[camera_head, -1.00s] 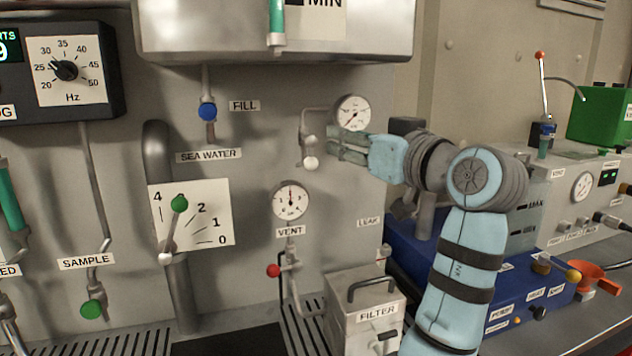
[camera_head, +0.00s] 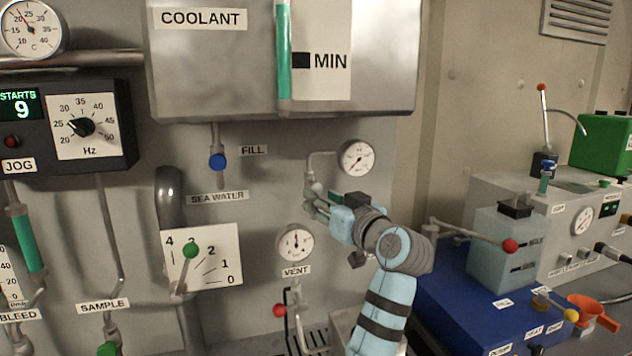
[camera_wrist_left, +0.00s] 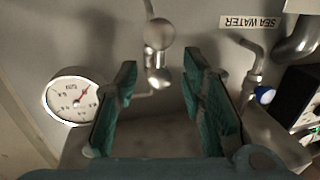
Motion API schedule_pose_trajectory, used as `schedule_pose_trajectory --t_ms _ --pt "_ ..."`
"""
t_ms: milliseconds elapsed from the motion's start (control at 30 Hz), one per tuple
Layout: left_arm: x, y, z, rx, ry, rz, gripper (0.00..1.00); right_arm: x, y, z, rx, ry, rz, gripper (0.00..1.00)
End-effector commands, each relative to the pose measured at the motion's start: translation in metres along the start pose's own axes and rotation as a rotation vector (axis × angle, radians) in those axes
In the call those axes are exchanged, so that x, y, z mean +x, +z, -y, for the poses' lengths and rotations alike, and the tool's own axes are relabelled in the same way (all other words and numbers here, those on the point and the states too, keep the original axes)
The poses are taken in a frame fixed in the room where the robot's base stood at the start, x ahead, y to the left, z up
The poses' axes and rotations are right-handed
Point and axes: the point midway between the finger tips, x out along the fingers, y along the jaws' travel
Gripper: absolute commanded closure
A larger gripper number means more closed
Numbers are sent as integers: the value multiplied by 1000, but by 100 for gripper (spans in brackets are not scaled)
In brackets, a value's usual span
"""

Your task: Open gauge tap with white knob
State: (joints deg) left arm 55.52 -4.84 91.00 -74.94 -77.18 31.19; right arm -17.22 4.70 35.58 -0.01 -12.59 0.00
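The gauge tap (camera_head: 316,187) sits on the wall pipe, left of a round white gauge (camera_head: 357,156). In the left wrist view the open green fingers (camera_wrist_left: 159,68) stand apart on either side of the tap body (camera_wrist_left: 155,60). The round knob (camera_wrist_left: 160,32) looks pale grey there, just past the fingertips, with nothing gripped. The gauge (camera_wrist_left: 74,97) shows at left in that view. My right gripper is not in view.
The coolant tank (camera_head: 210,70) hangs above. The blue fill knob (camera_head: 217,162) is left of the tap, and the vent gauge (camera_head: 295,244) is below it. A red-tipped lever (camera_head: 510,246) stands at right. Open wall lies between the fill knob and tap.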

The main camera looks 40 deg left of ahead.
Motion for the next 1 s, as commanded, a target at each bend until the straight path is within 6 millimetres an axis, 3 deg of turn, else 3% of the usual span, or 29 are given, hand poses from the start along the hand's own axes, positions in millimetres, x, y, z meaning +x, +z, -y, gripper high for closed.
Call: schedule_pose_trajectory --t_ms 200,533,767,1000 --pt "32 -1 0 1 -1 -1 63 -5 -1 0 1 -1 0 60" --pt "37 0 0 -1 1 1 63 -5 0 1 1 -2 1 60" --pt "37 0 0 -1 1 1 100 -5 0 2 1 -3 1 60" --pt "37 0 0 8 1 -1 100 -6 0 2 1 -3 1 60"
